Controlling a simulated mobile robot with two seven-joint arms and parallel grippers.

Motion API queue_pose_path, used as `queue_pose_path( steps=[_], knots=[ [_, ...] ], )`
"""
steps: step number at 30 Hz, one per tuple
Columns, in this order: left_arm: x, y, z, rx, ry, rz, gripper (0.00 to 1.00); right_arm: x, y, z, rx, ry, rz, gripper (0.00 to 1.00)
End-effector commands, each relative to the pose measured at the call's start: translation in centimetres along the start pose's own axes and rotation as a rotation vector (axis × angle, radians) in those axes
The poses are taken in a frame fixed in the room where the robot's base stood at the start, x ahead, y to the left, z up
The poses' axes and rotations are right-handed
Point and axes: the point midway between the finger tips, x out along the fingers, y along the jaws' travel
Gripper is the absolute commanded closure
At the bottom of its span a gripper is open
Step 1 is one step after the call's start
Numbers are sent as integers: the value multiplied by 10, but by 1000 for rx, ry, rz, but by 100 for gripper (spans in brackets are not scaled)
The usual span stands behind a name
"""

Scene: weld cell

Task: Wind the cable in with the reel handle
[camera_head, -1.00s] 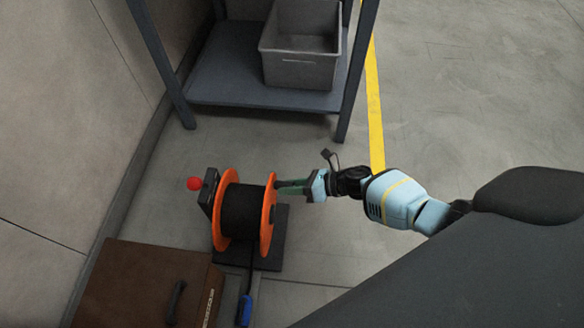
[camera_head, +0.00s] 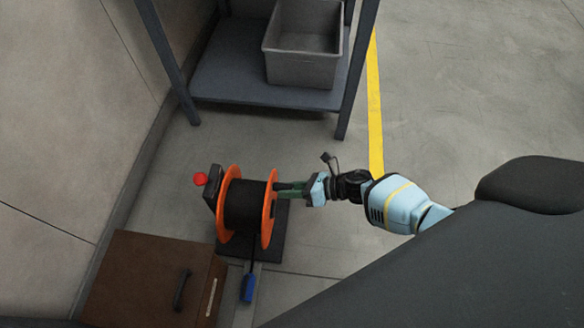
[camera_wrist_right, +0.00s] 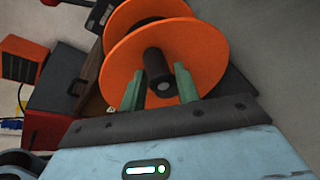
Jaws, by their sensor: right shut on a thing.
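The cable reel has two orange flanges (camera_head: 268,222) and a drum wound with black cable (camera_head: 243,206). It stands upright on a dark base plate. In the wrist view the near orange flange (camera_wrist_right: 130,58) fills the top, with the black reel handle (camera_wrist_right: 157,68) sticking out. My right gripper (camera_head: 283,189) reaches in from the right, its green fingers shut on the handle. The wrist view shows one finger on each side of it (camera_wrist_right: 160,86). A short cable end hangs from the drum to a blue plug (camera_head: 248,288). My left gripper is not in view.
A brown cabinet (camera_head: 140,275) stands close at the lower left. A red ball knob (camera_head: 200,179) sits on the reel's left side. Behind is a shelf (camera_head: 225,85) with a grey bin (camera_head: 302,62). The floor right of the yellow line (camera_head: 374,110) is clear.

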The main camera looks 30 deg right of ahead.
Motion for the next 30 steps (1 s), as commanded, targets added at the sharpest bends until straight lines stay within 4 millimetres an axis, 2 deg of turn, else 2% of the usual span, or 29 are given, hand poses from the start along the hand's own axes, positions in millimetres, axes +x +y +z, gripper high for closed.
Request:
queue_pose_path(
  steps=[9, 21, 29, 30],
  knots=[
    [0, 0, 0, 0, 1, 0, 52, -2, -1, 0, 1, 0, -6, 81],
    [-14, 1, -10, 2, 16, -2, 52, -3, 29, -5, 0, -4, -3, 81],
    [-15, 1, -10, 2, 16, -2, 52, -2, 32, -5, -1, -8, -2, 81],
    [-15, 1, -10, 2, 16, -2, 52, -2, 32, -4, -2, -9, -1, 67]
  ],
)
